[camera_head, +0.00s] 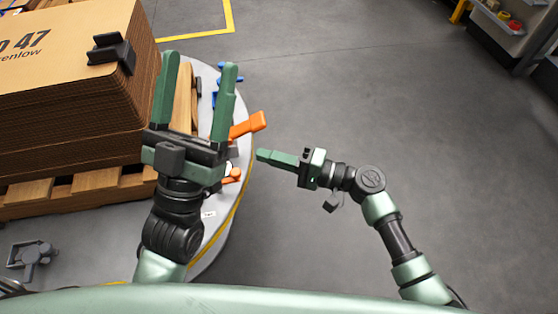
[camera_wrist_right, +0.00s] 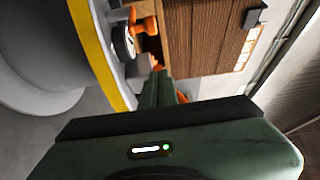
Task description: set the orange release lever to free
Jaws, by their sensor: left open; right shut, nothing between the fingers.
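The orange release lever (camera_head: 249,125) sticks out to the right from the edge of the round grey platform (camera_head: 213,240). Its inner end is hidden behind my left gripper. My left gripper (camera_head: 200,62) is open and empty, its fingers spread above the platform beside the cardboard stack. My right gripper (camera_head: 259,155) is shut and empty, its fingertips just below the lever's outer end in the head view, with a small gap in the picture. In the right wrist view the shut fingers (camera_wrist_right: 160,74) partly hide an orange part (camera_wrist_right: 183,98), which I cannot identify surely.
A tall cardboard stack (camera_head: 90,120) stands on a wooden pallet (camera_head: 30,190) at left, with a black bracket (camera_head: 110,52) on it. A smaller orange part (camera_head: 232,174) lies below the lever. A round gauge (camera_wrist_right: 124,42) shows in the wrist view. The floor at right is clear.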

